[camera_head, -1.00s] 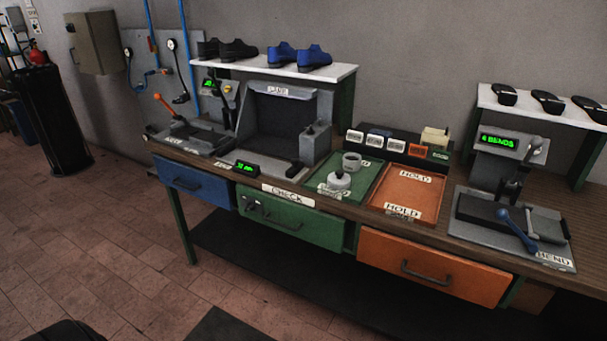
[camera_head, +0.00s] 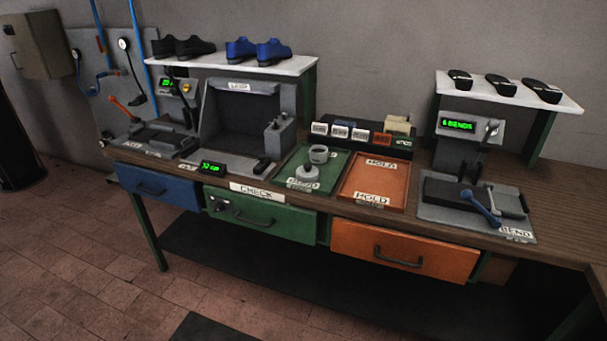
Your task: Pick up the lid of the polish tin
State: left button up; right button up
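A small round grey tin (camera_head: 318,154) stands on the green tray (camera_head: 331,174) at the middle of the bench. A pale round piece with a knob on top (camera_head: 307,174) sits just in front of it on the same tray; it looks like the lid, apart from the tin. Both are small in the picture, so fine detail is hard to tell. Neither of my grippers shows in the head view, and nothing covers the tin or the lid.
An orange HOLD tray (camera_head: 373,186) lies right of the green tray. A dark booth (camera_head: 240,118) stands to the left, with a block beside the tray. A row of small labelled boxes (camera_head: 340,131) stands behind. The bend press (camera_head: 472,190) is at right.

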aim_at(307, 173)
jog(key=i+j+z, duration=0.1)
jog(key=z, duration=0.35)
jog(key=i+j+z, duration=0.1)
jog(key=j+z, duration=0.25)
jog(key=z, duration=0.15)
jog(key=j+z, duration=0.25)
jog(key=z, duration=0.2)
jog(key=j+z, duration=0.25)
jog(key=z, duration=0.25)
